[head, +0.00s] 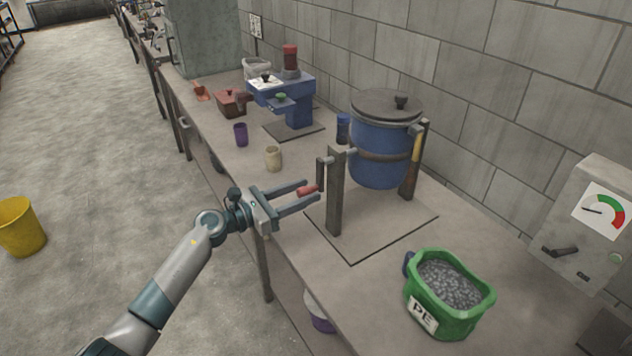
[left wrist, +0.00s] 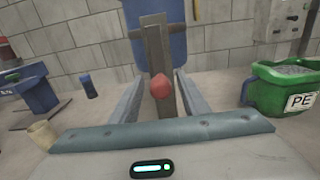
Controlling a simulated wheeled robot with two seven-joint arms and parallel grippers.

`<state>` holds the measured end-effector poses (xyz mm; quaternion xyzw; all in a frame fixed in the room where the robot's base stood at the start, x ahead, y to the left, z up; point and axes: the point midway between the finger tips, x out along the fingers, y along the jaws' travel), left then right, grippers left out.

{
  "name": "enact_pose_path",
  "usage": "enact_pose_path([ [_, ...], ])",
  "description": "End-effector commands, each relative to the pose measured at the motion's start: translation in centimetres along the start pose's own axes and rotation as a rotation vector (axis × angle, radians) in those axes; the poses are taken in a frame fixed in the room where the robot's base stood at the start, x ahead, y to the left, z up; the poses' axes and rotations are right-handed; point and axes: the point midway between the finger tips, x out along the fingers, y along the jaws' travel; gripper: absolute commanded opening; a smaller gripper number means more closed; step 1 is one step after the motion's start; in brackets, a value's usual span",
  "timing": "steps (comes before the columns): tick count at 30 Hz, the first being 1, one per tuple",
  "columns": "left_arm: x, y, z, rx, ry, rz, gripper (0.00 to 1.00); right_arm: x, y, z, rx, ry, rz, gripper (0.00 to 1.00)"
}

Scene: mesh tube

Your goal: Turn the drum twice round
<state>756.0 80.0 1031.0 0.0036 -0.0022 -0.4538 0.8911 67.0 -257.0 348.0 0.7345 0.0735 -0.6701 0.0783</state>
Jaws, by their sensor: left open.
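The blue drum (head: 378,152), with a grey lid and a dark band, hangs between two posts of a stand on the bench. A crank (head: 321,175) sits at the near post (head: 335,195), its arm hanging down to a red handle (head: 307,191). My left gripper (head: 311,193) is open, with its fingers reaching toward the crank and the red handle between them. In the left wrist view the red handle (left wrist: 160,87) shows end-on between the two fingers, with the drum (left wrist: 165,45) behind. Whether a finger touches the handle, I cannot tell. My right gripper is not in view.
A green tub (head: 449,295) of grey pellets marked PE stands right of the stand. A beige cup (head: 273,158), a purple cup (head: 240,134) and a blue machine (head: 297,102) stand to the left. A grey gauge box (head: 590,225) is at the wall.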

Motion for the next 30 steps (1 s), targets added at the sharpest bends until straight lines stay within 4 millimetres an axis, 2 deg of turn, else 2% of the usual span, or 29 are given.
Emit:
enact_pose_path([
  [3,1.9,-0.1,0.2,-0.002,-0.001,-0.001,0.42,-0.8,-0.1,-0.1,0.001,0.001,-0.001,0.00],
  [9,3.7,0.0,0.0,-0.001,0.001,-0.001,0.42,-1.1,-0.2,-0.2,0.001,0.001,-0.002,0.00],
  [21,4.2,0.0,0.0,0.000,0.001,0.000,0.42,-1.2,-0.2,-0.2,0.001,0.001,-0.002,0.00],
  [22,4.2,0.0,0.0,0.000,0.001,0.000,0.37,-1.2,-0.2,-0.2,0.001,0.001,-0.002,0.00],
  [24,4.2,0.0,-0.1,0.000,0.001,0.000,0.20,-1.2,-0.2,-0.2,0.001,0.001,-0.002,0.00],
  [27,4.2,0.0,0.0,0.000,0.001,0.000,0.00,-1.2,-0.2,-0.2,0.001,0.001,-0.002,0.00],
  [30,4.2,0.0,-0.1,0.000,0.001,0.000,0.00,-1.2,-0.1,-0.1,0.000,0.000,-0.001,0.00],
])
